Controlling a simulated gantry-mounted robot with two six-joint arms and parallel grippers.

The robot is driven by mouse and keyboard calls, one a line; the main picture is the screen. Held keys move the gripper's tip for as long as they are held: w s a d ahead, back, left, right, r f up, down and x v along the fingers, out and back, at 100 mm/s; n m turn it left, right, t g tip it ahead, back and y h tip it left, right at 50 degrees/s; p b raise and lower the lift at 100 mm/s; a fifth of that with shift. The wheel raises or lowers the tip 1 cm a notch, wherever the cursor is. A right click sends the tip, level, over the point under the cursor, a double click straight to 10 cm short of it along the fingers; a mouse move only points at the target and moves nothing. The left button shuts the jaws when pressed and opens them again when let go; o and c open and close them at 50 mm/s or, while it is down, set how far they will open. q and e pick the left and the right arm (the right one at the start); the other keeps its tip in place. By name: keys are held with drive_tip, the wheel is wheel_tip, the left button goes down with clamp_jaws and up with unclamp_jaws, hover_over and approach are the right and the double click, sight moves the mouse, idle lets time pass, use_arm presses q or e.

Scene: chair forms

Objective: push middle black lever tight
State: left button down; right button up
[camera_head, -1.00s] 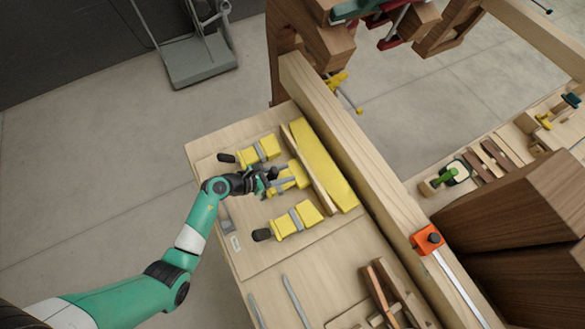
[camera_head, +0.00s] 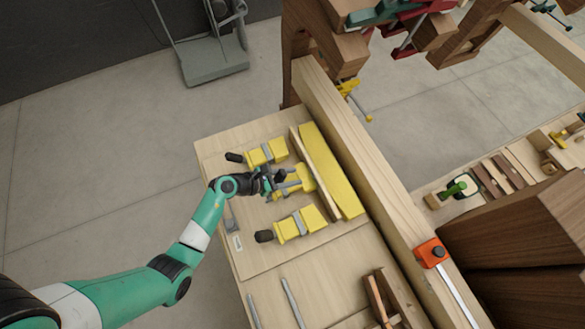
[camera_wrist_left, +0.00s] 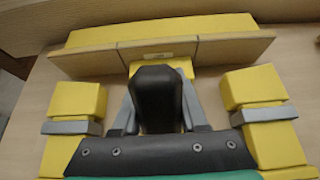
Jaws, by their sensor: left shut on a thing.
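Three yellow clamps with black levers stand in a row on a wooden board. The middle black lever (camera_wrist_left: 157,98) shows large in the left wrist view, upright between my gripper's fingers. My left gripper (camera_head: 278,181) is shut on it at the middle yellow clamp (camera_head: 303,178). In the head view the gripper hides most of this lever. The far clamp (camera_head: 268,151) and its black lever (camera_head: 234,157) are beside it, as are the near clamp (camera_head: 304,223) and its lever (camera_head: 264,236). My right gripper is not in view.
A long yellow block (camera_head: 331,172) and a thin wooden strip lie beyond the clamps, beside a thick wooden beam (camera_head: 367,157). An orange clamp (camera_head: 431,252) sits on the beam. Metal rods (camera_head: 292,302) and wooden pieces lie on the near bench. Open floor lies left.

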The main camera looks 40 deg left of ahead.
use_arm(q)
drive_tip(key=shift+s+f, duration=0.25)
drive_tip(key=shift+f, duration=0.2)
drive_tip(key=c, duration=0.9)
unclamp_jaws()
drive_tip(key=o, duration=0.5)
drive_tip(key=shift+s+a+r, duration=0.1)
drive_tip(key=shift+s+a, duration=0.05)
drive_tip(key=shift+s, duration=0.05)
drive_tip(key=shift+c, duration=0.2)
drive_tip(key=shift+w+r, duration=0.1)
drive_tip(key=shift+w, duration=0.05)
drive_tip(key=p+v, duration=0.2)
drive_tip(key=v, duration=0.9)
drive_tip(key=shift+s+r, duration=0.2)
drive_tip(key=shift+s, duration=0.1)
